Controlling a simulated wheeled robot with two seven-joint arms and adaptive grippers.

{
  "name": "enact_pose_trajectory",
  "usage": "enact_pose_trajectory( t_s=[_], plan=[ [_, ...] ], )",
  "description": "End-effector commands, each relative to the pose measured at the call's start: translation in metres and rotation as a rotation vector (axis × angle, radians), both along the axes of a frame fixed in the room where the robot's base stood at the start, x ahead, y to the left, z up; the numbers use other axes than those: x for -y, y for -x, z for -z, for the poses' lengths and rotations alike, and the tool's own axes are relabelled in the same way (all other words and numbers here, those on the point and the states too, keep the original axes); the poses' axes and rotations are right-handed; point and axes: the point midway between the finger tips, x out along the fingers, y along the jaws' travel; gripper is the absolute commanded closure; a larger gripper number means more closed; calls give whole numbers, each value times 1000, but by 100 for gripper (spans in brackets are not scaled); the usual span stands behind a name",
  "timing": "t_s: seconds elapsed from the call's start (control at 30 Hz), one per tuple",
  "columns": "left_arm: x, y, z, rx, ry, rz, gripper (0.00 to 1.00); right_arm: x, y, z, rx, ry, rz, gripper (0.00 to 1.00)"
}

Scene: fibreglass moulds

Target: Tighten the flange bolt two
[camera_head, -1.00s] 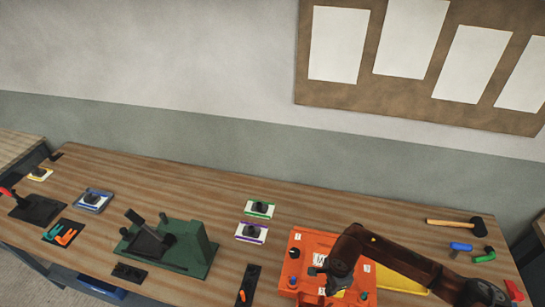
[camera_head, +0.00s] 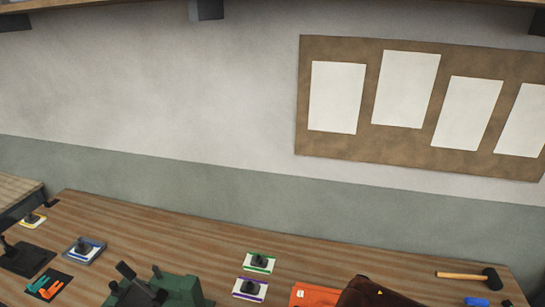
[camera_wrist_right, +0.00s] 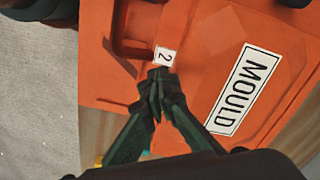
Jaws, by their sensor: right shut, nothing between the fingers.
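The orange mould (camera_head: 315,296) shows only its top edge at the bottom of the head view, partly behind my brown right arm (camera_head: 375,292). In the right wrist view the orange mould (camera_wrist_right: 215,50) fills most of the picture, with a white MOULD label (camera_wrist_right: 243,90) and a small tag marked 2 (camera_wrist_right: 165,57). My right gripper (camera_wrist_right: 160,76) is shut, its fingertips together just below the tag in that view. I see no clear bolt there; the fingertips may hide it, and I cannot tell whether they touch the mould. My left gripper is in neither view.
On the wooden bench stand a green fixture (camera_head: 165,290), a green-edged block (camera_head: 260,263), a purple-edged block (camera_head: 250,289) and a blue-edged block (camera_head: 84,250). A hammer (camera_head: 470,277) lies at the right. Bare wood (camera_head: 330,265) lies behind the mould.

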Motion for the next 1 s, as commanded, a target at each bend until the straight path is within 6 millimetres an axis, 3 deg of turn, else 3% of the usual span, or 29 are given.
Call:
enact_pose_trajectory(
  t_s=[0.47, 0.77, 1.0],
  plan=[
    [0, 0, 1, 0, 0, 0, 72, 4, -2, 0, 1, 9, 4, 100],
    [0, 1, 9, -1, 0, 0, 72, -5, -2, 1, 0, 7, 2, 100],
    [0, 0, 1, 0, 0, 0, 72, -6, -2, -16, 1, 4, 1, 100]
  ],
)
